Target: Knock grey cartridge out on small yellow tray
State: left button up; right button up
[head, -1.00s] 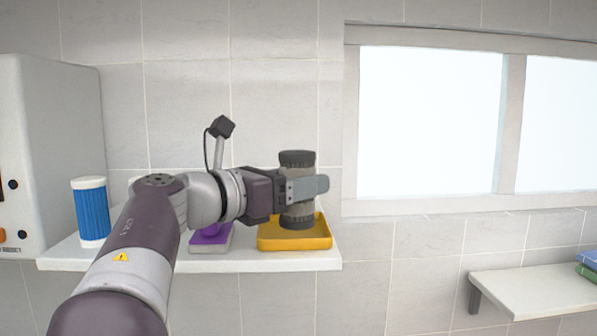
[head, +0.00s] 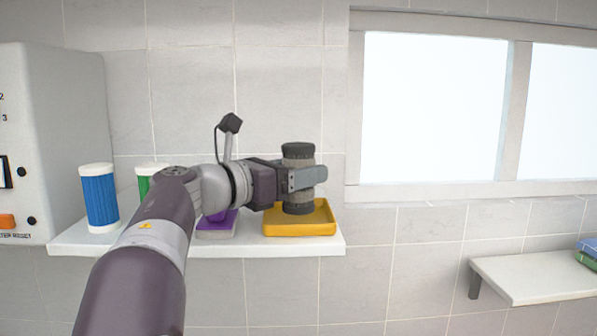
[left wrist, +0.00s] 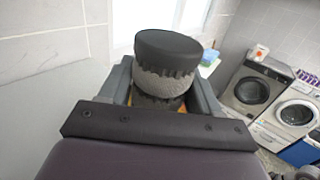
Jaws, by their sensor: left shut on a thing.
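The grey cartridge (head: 298,152) has dark end caps and a grey body. My left gripper (head: 303,178) is shut around its middle and holds it upright over the small yellow tray (head: 320,222). The cartridge's lower end is inside the tray outline in the head view; I cannot tell whether it touches the tray floor. In the left wrist view the cartridge's dark top and rough grey band (left wrist: 165,84) show between the fingers. A bit of yellow shows below it.
A white machine (head: 60,130) stands at the left. A lower shelf (head: 530,280) at the right holds folded cloths (head: 588,252).

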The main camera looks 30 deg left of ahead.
pick_arm(q)
jog(key=shift+f, duration=0.1)
jog(key=shift+f+b, duration=1.05)
jog(key=shift+b, duration=0.3)
jog(key=shift+r+p, duration=0.95)
jog(key=shift+r, duration=0.45)
jog(key=shift+f, duration=0.1)
notch_tip(320, 180, down, 3)
jog(key=b, duration=0.3)
jog(key=shift+r+p, duration=1)
jog(key=shift+r, duration=0.55)
jog(key=shift+f, duration=0.15)
